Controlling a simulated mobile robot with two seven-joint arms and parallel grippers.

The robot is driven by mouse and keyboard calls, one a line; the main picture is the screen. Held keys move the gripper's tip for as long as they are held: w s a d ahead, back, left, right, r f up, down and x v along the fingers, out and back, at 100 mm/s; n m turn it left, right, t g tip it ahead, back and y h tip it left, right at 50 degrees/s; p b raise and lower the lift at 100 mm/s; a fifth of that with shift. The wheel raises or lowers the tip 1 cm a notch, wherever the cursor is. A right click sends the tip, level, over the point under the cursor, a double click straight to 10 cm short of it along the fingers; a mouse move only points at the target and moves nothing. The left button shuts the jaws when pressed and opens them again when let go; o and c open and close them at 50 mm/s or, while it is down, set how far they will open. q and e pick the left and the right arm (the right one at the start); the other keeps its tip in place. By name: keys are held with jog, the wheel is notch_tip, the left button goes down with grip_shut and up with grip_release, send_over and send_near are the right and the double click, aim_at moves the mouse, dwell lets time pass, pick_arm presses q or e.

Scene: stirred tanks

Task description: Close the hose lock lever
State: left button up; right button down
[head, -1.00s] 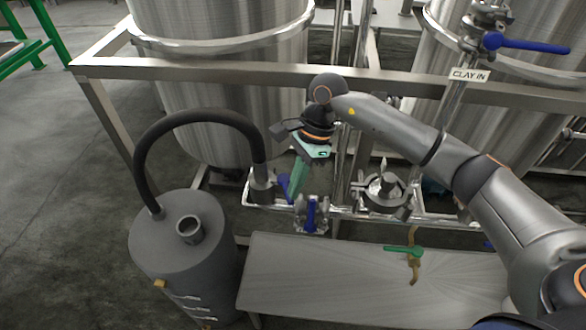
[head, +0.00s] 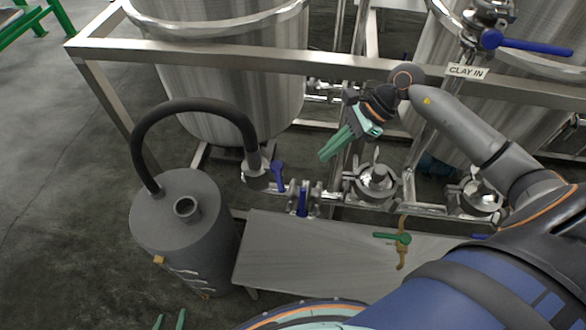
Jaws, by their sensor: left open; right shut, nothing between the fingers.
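The black hose (head: 190,104) arches from the grey canister to a grey coupling (head: 256,178) on the steel pipe. A blue lever (head: 278,177) stands upright, close against the right side of this coupling. I cannot tell whether it is fully closed. My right gripper (head: 326,155), with green fingers, is shut and empty. It is up and to the right of the lever, apart from it, pointing down-left. My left gripper (head: 171,321) is open and empty at the bottom edge, below the canister. Only its green fingertips show.
The grey canister (head: 180,240) stands left of a low steel bench (head: 300,250). A blue-handled valve (head: 302,200) and a round clamp fitting (head: 376,183) sit on the pipe. A green-handled tap (head: 393,238) is over the bench. A steel frame rail (head: 220,58) crosses behind.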

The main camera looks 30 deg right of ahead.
jog(key=a+r+p+x, duration=0.1)
jog(key=p+x, duration=0.1)
jog(key=x, duration=0.8)
jog(key=shift+w+a+r, duration=0.2)
jog(key=shift+w+a, duration=0.05)
jog(key=shift+a, duration=0.1)
jog(key=shift+a+f+b, duration=0.1)
jog(key=shift+a+b, duration=0.5)
jog(key=shift+b, duration=0.05)
jog(key=shift+s, duration=0.1)
